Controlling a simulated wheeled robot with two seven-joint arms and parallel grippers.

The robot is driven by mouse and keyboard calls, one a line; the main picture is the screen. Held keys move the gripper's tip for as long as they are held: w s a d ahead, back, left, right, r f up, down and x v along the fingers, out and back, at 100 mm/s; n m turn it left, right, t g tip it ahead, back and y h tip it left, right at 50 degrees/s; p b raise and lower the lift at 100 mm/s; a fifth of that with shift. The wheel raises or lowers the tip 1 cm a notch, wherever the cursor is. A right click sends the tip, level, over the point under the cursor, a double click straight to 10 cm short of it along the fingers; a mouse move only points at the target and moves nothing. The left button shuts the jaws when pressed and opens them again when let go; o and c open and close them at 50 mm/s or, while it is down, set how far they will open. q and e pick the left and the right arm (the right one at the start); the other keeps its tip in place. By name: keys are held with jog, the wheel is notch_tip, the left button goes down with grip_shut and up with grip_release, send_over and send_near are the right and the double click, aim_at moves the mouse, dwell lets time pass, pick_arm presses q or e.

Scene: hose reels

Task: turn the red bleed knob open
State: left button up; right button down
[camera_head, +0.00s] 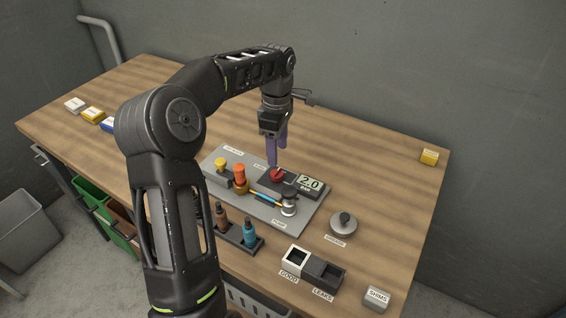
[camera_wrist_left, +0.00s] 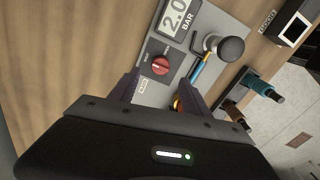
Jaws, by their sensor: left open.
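The red bleed knob (camera_head: 277,174) sits on a dark block on the grey test plate (camera_head: 222,158), beside a gauge (camera_head: 310,184) reading 2.0 BAR. A pale line marks the knob's top in the wrist view (camera_wrist_left: 160,65). I see no contact. My right gripper is out of view.
A silver-and-black pump (camera_head: 289,203) with a blue hose stands in front. A bottle rack (camera_head: 237,236), a round grease tin (camera_head: 343,224) and good/leaks bins (camera_head: 311,268) lie nearer.

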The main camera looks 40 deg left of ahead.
aim_at(278, 172)
pick_arm(q)
jog(key=shift+s, duration=0.1)
jog(key=shift+f, duration=0.1)
notch_tip(278, 172, down, 8)
jog(key=shift+r+p, duration=0.2)
jog(key=shift+p, duration=0.55)
grip_shut()
dwell(0.4)
